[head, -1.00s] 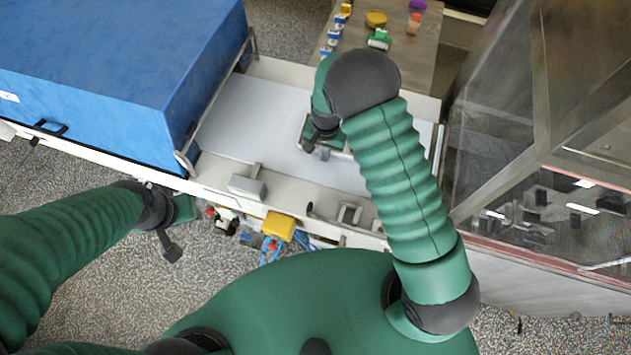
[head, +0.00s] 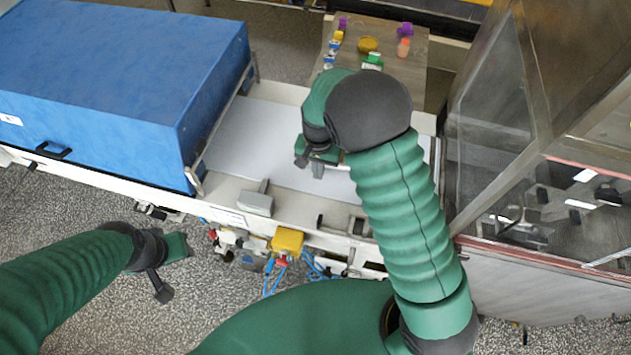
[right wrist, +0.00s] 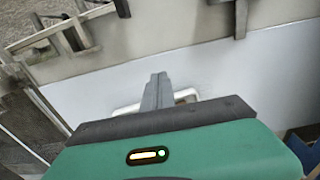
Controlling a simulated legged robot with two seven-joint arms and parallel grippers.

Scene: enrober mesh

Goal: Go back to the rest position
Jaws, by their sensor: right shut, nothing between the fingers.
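My right arm reaches over the white belt (head: 240,145) of the machine in the head view. Its gripper (head: 318,168) hangs above the belt, partly hidden by my own wrist. In the right wrist view its grey fingers (right wrist: 157,92) are together with nothing between them. A small pale frame-like part shows behind the fingertips there; I cannot tell whether they touch it. My left gripper (head: 186,246) is at the lower left of the head view, over the floor in front of the machine. Its fingers are not clear enough to judge.
A big blue cover (head: 110,75) stands left of the belt. A glass-walled cabinet (head: 520,120) stands close to the right arm. A yellow box (head: 287,240) with blue hoses is on the machine's front. A wooden table (head: 395,70) with small coloured objects is behind.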

